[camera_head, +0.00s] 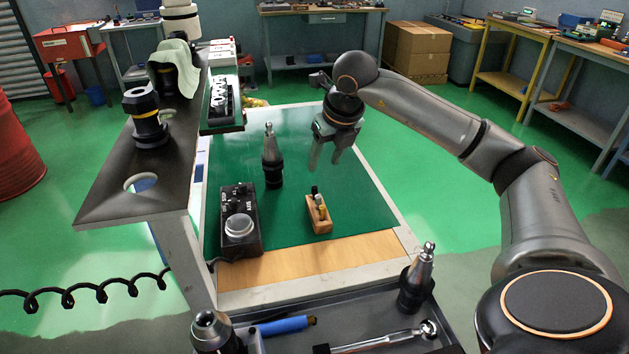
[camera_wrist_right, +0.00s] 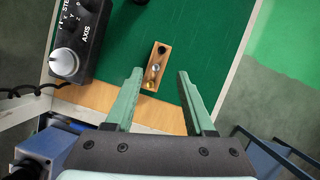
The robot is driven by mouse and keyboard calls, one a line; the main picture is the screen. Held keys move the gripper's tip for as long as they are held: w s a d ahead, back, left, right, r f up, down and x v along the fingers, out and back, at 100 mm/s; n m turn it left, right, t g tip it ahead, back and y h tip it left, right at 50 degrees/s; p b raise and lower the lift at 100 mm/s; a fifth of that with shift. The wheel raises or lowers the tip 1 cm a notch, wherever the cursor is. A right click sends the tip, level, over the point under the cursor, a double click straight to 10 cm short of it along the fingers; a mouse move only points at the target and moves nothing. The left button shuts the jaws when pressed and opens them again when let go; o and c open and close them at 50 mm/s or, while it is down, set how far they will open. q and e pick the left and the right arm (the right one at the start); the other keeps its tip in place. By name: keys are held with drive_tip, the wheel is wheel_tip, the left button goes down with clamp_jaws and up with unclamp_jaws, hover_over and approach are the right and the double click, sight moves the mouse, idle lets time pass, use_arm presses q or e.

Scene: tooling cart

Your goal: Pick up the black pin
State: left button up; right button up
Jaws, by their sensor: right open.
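A small wooden block (camera_head: 320,228) stands on the green mat and holds several small pins in a row. The black pin (camera_head: 314,190) stands upright at its far end. In the right wrist view the black pin (camera_wrist_right: 162,50) is at the top end of the block (camera_wrist_right: 151,84), with a silver and a yellowish pin below it. My right gripper (camera_head: 324,163) hangs above and beyond the block, pointing down, open and empty. In the wrist view its fingers (camera_wrist_right: 160,74) show on either side of the block's image, apart from it. My left gripper is out of view.
A black control box (camera_head: 239,215) with a silver knob sits left of the block. A tall tool holder (camera_head: 271,160) stands behind it. Another tool holder (camera_head: 416,280) stands front right in the grey tray. The mat right of the block is clear.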

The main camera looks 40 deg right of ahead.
sight(315, 186)
drive_tip(key=x, duration=0.4)
drive_tip(key=p+x, duration=0.1)
drive_tip(key=x, duration=0.7)
drive_tip(key=shift+w+d+f, duration=0.1)
drive_tip(key=shift+w+d, duration=0.2)
drive_tip(key=shift+w, duration=0.1)
clamp_jaws()
